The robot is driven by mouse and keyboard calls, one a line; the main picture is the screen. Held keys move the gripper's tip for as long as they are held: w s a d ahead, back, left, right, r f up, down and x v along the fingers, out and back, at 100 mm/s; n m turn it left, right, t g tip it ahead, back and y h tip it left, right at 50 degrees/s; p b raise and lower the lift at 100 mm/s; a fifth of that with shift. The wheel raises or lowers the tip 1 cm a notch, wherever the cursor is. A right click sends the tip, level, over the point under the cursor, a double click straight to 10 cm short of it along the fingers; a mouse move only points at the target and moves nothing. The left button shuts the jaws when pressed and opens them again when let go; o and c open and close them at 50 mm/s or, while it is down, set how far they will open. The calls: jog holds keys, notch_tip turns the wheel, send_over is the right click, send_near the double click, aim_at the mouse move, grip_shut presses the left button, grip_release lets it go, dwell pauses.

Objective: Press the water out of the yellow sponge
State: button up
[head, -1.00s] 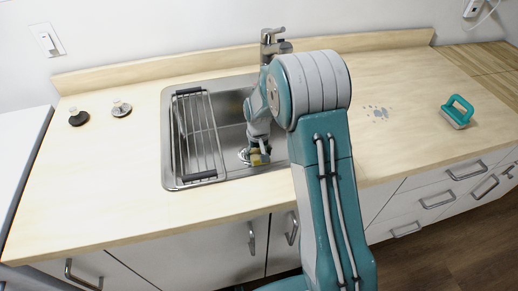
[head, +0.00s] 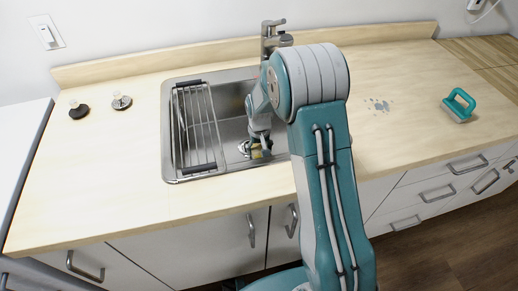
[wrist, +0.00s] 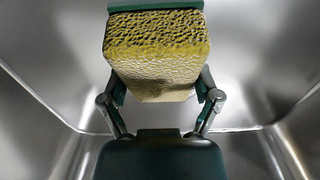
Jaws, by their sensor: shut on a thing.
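The sponge is above the basin floor. I cannot make out any water dripping from it.
A wire rack (head: 199,130) with dark ends covers the sink's left part. The faucet (head: 271,38) stands behind the sink. Two stoppers (head: 121,101) lie on the left.

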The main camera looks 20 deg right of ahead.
jog(key=shift+s+f, duration=0.1)
jog(key=shift+f, duration=0.5)
dwell(1.9)
jog(key=shift+r, duration=0.1)
jog(key=shift+r, duration=2.35)
notch_tip(320, 180, up, 14)
jog(key=shift+r, duration=0.25)
